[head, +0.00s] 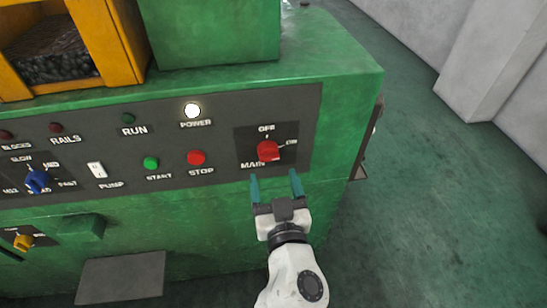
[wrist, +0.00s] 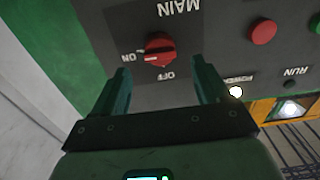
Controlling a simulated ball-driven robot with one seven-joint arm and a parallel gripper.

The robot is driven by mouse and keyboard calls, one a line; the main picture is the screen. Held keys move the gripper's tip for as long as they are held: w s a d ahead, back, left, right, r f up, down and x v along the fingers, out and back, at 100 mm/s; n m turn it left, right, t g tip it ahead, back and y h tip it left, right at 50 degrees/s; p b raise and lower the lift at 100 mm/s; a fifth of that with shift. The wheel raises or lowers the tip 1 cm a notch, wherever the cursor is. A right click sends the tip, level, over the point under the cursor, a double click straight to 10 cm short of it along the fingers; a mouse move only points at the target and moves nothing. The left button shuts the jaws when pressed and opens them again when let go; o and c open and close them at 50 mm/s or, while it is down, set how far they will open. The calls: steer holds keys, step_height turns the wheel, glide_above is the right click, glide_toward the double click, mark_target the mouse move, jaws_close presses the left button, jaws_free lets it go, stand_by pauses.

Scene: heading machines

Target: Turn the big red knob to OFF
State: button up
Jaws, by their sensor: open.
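The big red knob (head: 268,151) sits on the dark MAIN plate at the right end of the control panel, with OFF printed above it and ON to its right. Its grip bar points toward the ON mark. In the wrist view the red knob (wrist: 160,49) shows upside down, its bar lying toward ON at the left, with OFF below. My gripper (head: 275,182) is open and empty, just below and in front of the knob. In the wrist view its two fingers (wrist: 160,85) stand apart on either side of the knob's line, not touching it.
Left of the knob are the red STOP button (head: 196,157), the green START button (head: 151,163), the PUMP switch (head: 97,169) and a blue selector knob (head: 37,181). The POWER lamp (head: 193,111) is lit white. Open floor (head: 430,200) lies right of the machine.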

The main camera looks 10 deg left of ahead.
mark_target(270, 160)
steer(key=x, duration=0.7)
steer(key=shift+w+f, duration=0.1)
steer(key=c, duration=1)
steer(key=shift+c, duration=0.2)
